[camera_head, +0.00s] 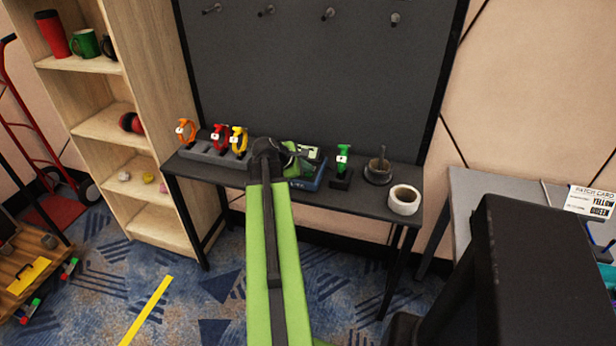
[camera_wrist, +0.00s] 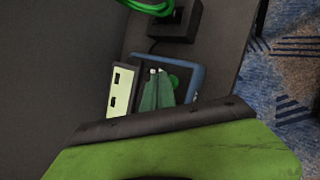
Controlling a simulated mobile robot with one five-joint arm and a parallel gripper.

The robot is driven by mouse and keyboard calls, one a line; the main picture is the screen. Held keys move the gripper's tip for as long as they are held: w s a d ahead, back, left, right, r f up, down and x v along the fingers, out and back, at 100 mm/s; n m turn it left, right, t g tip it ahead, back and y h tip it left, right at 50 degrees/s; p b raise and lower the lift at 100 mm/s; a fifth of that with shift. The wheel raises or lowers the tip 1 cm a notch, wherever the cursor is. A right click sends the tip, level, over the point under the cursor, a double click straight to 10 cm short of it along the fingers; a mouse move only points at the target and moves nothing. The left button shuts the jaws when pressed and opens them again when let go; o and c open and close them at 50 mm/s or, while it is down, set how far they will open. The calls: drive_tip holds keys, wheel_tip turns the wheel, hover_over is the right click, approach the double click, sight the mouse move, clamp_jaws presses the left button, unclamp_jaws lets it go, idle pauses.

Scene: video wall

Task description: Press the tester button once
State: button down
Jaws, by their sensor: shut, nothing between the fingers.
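The tester is a blue box with a cream panel on the narrow dark table. In the head view the tester (camera_head: 313,181) is partly hidden by my arm and gripper (camera_head: 298,154). In the wrist view the tester (camera_wrist: 196,84) shows its blue edge, and its cream panel (camera_wrist: 122,92) has two dark marks. A round green button (camera_wrist: 174,80) shows beside and partly behind the fingers. My gripper (camera_wrist: 157,72) is shut and empty, with its fingertips over the tester next to the button. I cannot tell whether they touch it.
On the table (camera_head: 230,174), orange, red and yellow watch-like items stand left of my arm. Right of the tester are a green one (camera_head: 343,157) on a black stand, a dark cup (camera_head: 378,171) and a white roll (camera_head: 404,200). A dark board with hooks rises behind.

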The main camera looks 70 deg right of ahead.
sight(306, 175)
drive_tip(key=shift+f+b, duration=0.35)
idle(0.6)
drive_tip(key=shift+r, duration=0.1)
drive_tip(key=shift+r+p, duration=0.75)
drive_tip(key=shift+p, duration=0.1)
wheel_tip(306, 175, up, 5)
drive_tip(key=p, duration=0.5)
idle(0.5)
drive_tip(key=shift+w, duration=0.1)
